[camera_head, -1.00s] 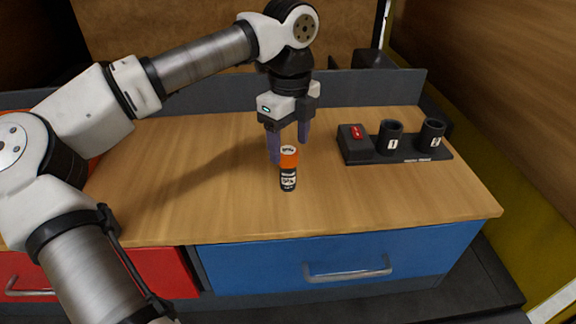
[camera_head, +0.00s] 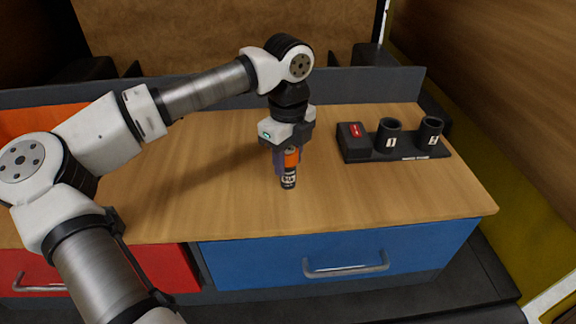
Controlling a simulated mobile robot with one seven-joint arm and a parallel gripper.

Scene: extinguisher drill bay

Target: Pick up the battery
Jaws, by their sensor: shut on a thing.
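The battery (camera_head: 289,180) is a small upright cylinder with an orange upper part and a black lower part with white print. It stands on the wooden worktop (camera_head: 220,205), or just at its surface; I cannot tell if it is lifted. My gripper (camera_head: 287,163) points straight down over it and is shut on its upper part. The fingers hide part of the orange section, and the battery's top is hidden under the gripper.
A black holder (camera_head: 415,152) with two cups, marked with numbers, and a red button box (camera_head: 354,136) stands at the right of the worktop. Below are a blue drawer (camera_head: 290,262) and a red drawer (camera_head: 160,268). A low grey back wall (camera_head: 350,90) edges the worktop.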

